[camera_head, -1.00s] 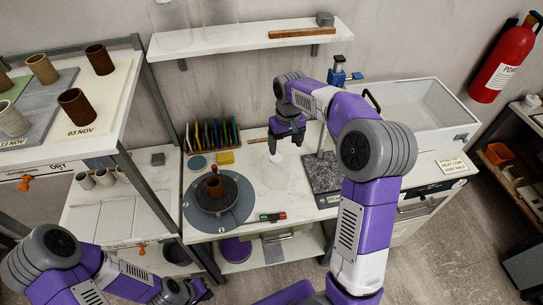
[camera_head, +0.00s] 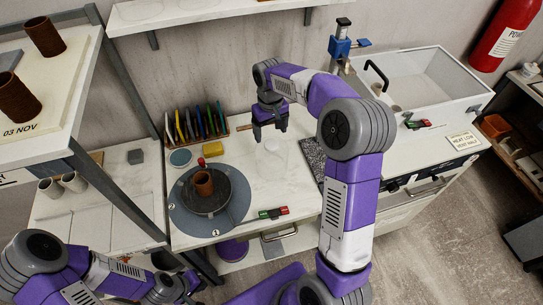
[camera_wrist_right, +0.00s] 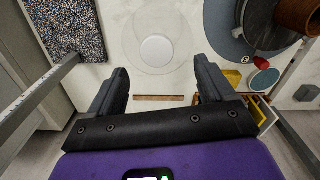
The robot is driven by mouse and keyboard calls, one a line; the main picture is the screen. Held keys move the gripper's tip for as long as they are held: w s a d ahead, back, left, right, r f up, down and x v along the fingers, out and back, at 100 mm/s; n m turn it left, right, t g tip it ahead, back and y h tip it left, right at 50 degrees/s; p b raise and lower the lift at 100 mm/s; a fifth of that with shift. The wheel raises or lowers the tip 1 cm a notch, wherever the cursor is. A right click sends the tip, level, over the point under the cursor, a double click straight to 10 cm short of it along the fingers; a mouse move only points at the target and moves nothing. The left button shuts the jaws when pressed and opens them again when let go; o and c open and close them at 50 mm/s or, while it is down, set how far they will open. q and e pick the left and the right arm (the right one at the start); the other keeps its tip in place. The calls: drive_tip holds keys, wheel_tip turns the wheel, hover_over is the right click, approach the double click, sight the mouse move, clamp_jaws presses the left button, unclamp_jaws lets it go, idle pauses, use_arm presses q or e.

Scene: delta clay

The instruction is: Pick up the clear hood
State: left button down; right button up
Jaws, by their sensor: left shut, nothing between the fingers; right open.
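The clear hood (camera_head: 268,158) is a see-through round cover on the white worktop, right of the round turntable. In the right wrist view the clear hood (camera_wrist_right: 158,14) shows as a faint circle around a white disc. My right gripper (camera_head: 270,130) is over the hood's far side in the head view. Its fingers are open and empty, and the right wrist view shows the hood ahead of the fingertips (camera_wrist_right: 164,76). Whether they touch it, I cannot tell. My left gripper (camera_head: 182,291) is low at the front left, away from the hood, shut and empty.
A brown cup (camera_head: 203,183) stands on the turntable (camera_head: 232,215) left of the hood. A rack of coloured tools (camera_head: 200,125) is behind it. A speckled slab (camera_head: 311,154) lies to the right.

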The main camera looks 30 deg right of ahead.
sight(272, 144)
drive_tip(key=f, duration=0.5)
drive_tip(key=shift+d+f+b, duration=0.15)
drive_tip(key=shift+d+b, duration=0.1)
drive_tip(key=shift+b, duration=0.1)
drive_tip(key=shift+c, duration=0.5)
drive_tip(key=c, duration=1.4)
clamp_jaws()
drive_tip(key=shift+r, duration=0.2)
